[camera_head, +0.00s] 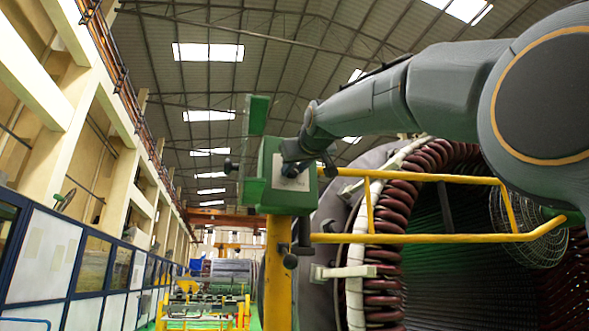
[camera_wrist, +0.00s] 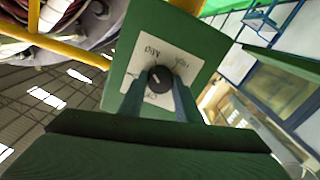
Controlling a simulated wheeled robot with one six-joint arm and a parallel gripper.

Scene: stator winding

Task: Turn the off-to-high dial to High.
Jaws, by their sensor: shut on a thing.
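The dial (camera_wrist: 160,79) is a small round black knob with a short light mark. It sits on a white label plate (camera_wrist: 168,52) on the face of a green box (camera_wrist: 191,33). Printed words, seen turned around, stand about the knob; one reads Med, and others look like Off and High. I cannot tell for sure which word the mark points at. My gripper (camera_wrist: 158,86) has a finger on each side of the knob and is shut on it. In the head view the green box (camera_head: 268,190) stands on a yellow post, with my arm reaching it from the right; the dial is hidden there.
Yellow rails (camera_head: 430,238) run right from the box, below my arm. Behind them is the large stator with dark red coils (camera_head: 387,240). Dark round knobs stick out from the box and post. Windowed panels (camera_head: 45,255) line the left wall.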

